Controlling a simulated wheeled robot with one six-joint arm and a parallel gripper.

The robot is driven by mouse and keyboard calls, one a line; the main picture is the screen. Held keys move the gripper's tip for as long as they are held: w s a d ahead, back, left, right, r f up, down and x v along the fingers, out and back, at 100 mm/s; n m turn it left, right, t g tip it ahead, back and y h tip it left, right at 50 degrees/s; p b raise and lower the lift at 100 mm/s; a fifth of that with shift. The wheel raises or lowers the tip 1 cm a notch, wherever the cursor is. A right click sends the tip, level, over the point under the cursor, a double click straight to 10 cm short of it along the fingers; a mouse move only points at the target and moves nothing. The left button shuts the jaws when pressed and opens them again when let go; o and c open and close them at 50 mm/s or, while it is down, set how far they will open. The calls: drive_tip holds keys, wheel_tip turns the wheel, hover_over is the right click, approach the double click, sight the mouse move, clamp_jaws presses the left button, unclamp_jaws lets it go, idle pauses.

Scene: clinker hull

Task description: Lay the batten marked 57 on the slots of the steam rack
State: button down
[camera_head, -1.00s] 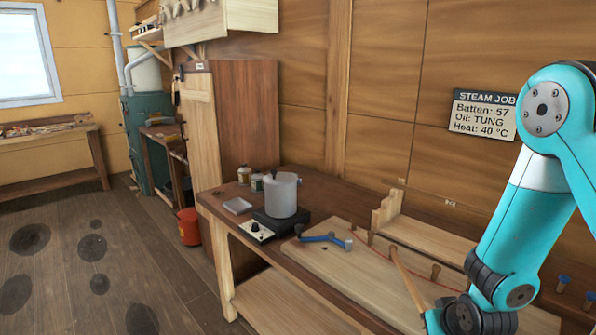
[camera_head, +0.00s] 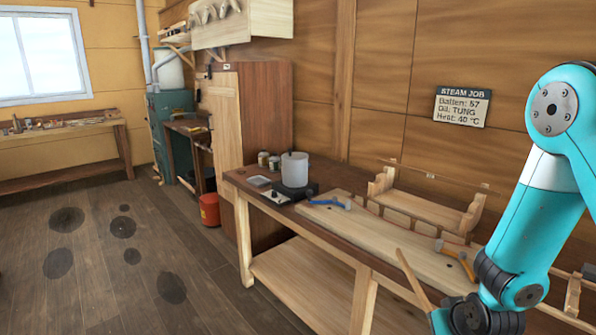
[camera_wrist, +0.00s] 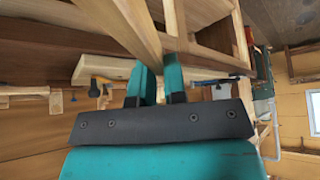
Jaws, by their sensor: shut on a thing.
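My gripper (camera_head: 440,320) is shut on a pale wooden batten (camera_head: 413,276), which rises up and left from the jaws in front of the bench. In the wrist view the teal fingers (camera_wrist: 159,78) close on the batten (camera_wrist: 130,22), which runs up and left out of frame. No number on it is readable. A wooden rack with stepped ends (camera_head: 430,208), likely the steam rack, stands at the back of the bench, apart from the batten. Its slots are not clear.
The bench (camera_head: 300,222) carries a plank (camera_head: 395,240), a pot (camera_head: 295,170) on a hot plate, jars, a blue-handled tool (camera_head: 337,202) and an orange-and-blue tool (camera_head: 457,257). A wall sign (camera_head: 462,106) reads Batten: 57. A red bucket (camera_head: 209,210) stands left; open floor lies beyond.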

drive_tip(key=s+f, duration=0.5)
drive_tip(key=shift+d, duration=0.15)
drive_tip(key=shift+f, duration=0.1)
idle(0.4)
idle(0.9)
